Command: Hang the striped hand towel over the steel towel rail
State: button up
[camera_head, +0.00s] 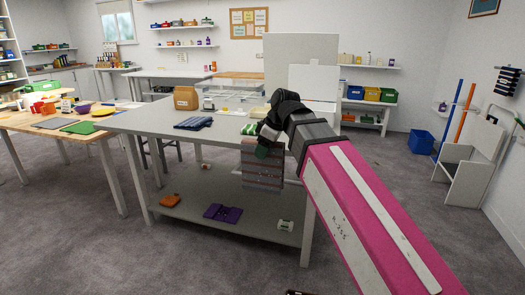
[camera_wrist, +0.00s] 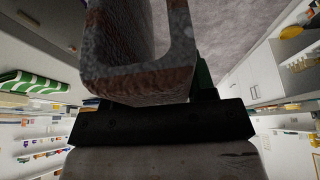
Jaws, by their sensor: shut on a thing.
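My gripper (camera_head: 264,143) is shut on a grey striped hand towel (camera_head: 262,168), which hangs down below it in front of the grey table's front edge. Its faint bands look reddish and bluish. In the wrist view the towel (camera_wrist: 125,84) is a thick, curved grey-brown fold close to the camera, against the dark gripper. The towel hides most of the fingers there. I cannot make out the steel towel rail in either view. A green and white striped cloth (camera_head: 249,129) lies on the table just behind my gripper; it also shows in the wrist view (camera_wrist: 38,84).
The grey table (camera_head: 150,120) holds a folded blue cloth (camera_head: 193,123), a brown box (camera_head: 186,98) and clear bins (camera_head: 225,98). Its lower shelf (camera_head: 250,222) carries a purple item (camera_head: 223,213) and an orange one (camera_head: 169,200).

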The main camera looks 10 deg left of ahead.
jog(key=shift+w+d, duration=0.5)
jog(key=shift+w, duration=6.05)
jog(key=shift+s+f, duration=0.1)
jog(key=shift+f, duration=9.6)
jog(key=o, duration=1)
jog(key=shift+c, duration=0.2)
